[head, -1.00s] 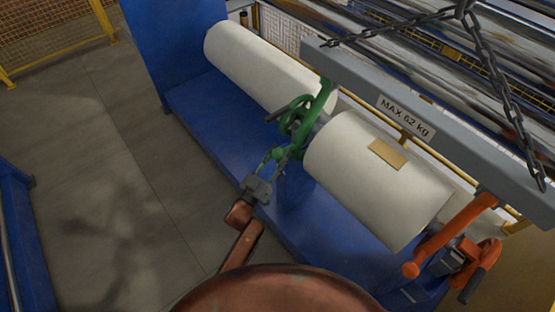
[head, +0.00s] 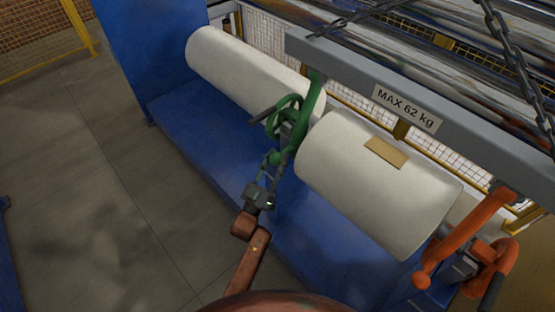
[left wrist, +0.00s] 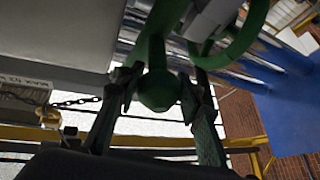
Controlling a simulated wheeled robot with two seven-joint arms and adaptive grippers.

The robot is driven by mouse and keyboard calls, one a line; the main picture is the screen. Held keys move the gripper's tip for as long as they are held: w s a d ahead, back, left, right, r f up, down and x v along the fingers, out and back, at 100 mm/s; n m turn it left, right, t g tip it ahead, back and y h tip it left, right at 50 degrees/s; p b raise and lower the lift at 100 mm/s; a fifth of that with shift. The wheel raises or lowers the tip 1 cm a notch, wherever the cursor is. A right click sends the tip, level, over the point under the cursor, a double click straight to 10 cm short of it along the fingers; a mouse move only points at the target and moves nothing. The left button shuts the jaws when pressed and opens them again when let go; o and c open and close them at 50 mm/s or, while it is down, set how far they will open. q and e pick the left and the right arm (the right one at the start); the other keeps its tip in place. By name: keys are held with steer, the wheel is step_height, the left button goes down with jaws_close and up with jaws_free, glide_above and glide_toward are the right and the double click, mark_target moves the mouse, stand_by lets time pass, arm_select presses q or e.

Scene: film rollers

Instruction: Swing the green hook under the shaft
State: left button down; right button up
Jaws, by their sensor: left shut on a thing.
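The green hook (head: 307,112) hangs from the left end of the grey lifting beam (head: 352,70), with a curved loop and a round knob at its lower end. My left gripper (head: 275,166) is at that knob. In the left wrist view the two fingers (left wrist: 160,95) are on either side of the green knob (left wrist: 158,90), closed on it. The shaft end (head: 287,130) shows as a grey piece beside the hook's loop, at the left end of the near white roll (head: 350,175). The hook partly hides it, so I cannot tell whether the hook is under it.
An orange hook (head: 465,235) hangs at the beam's right end. A chain (head: 500,60) holds the beam. A second white roll (head: 250,70) lies behind on the blue stand (head: 190,140). Grey floor (head: 100,200) at the left is clear.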

arm_select(q)
steer(key=shift+d+f, duration=0.1)
steer(key=shift+d, duration=0.05)
steer(key=c, duration=1.8)
jaws_free()
steer(key=shift+o, duration=1.4)
steer(key=shift+w+d+f, duration=0.1)
steer(key=shift+w, duration=0.05)
steer(key=shift+o, duration=0.8)
steer(key=shift+a, duration=0.2)
steer(key=v, duration=1.2)
steer(key=shift+d, duration=0.1)
